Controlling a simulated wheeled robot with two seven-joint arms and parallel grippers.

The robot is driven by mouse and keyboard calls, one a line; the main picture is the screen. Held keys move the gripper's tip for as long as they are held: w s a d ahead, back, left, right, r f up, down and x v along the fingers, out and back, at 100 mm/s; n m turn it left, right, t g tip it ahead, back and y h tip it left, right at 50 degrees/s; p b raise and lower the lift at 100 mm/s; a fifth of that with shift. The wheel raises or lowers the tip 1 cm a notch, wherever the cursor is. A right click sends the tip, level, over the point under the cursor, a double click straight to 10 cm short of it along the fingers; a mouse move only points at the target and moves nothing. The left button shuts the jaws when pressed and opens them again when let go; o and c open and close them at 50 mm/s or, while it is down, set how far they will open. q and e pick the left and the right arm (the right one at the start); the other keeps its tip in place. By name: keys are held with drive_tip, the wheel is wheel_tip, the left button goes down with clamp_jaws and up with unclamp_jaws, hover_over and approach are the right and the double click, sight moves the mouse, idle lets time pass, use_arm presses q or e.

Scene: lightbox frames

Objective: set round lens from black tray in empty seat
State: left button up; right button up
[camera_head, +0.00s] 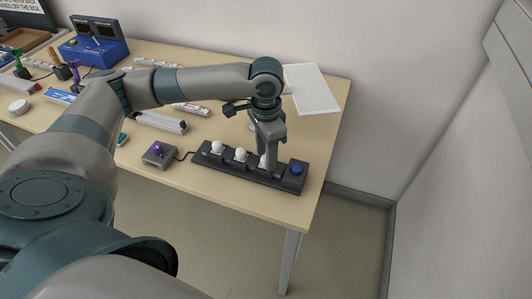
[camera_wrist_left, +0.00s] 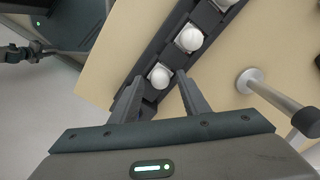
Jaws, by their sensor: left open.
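A dark bar-shaped holder (camera_head: 215,163) lies near the table's front right edge. It carries a row of round white pieces (camera_head: 217,147), and a blue button (camera_head: 296,169) sits at its right end. I cannot tell whether this is the black tray of the task. My left gripper (camera_head: 268,163) points down at the holder's right half. In the left wrist view its open fingers (camera_wrist_left: 158,78) stand on either side of the end white piece (camera_wrist_left: 159,75), and contact is not clear. Any empty seat is hidden or unclear. My right gripper does not show.
A small grey box with a purple knob (camera_head: 158,153) stands left of the holder, with a cable. A post with a round pale base (camera_wrist_left: 250,80) stands close beside the holder. A white sheet (camera_head: 312,90) lies behind. A blue device (camera_head: 93,50) stands far left.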

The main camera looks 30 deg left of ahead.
use_arm(q)
drive_tip(key=shift+r, duration=0.1)
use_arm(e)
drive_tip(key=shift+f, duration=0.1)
use_arm(q)
drive_tip(key=shift+r, duration=0.35)
wheel_tip(320, 180, up, 11)
drive_tip(key=b, duration=0.1)
drive_tip(key=shift+r+b, duration=0.2)
drive_tip(key=shift+b, duration=0.15)
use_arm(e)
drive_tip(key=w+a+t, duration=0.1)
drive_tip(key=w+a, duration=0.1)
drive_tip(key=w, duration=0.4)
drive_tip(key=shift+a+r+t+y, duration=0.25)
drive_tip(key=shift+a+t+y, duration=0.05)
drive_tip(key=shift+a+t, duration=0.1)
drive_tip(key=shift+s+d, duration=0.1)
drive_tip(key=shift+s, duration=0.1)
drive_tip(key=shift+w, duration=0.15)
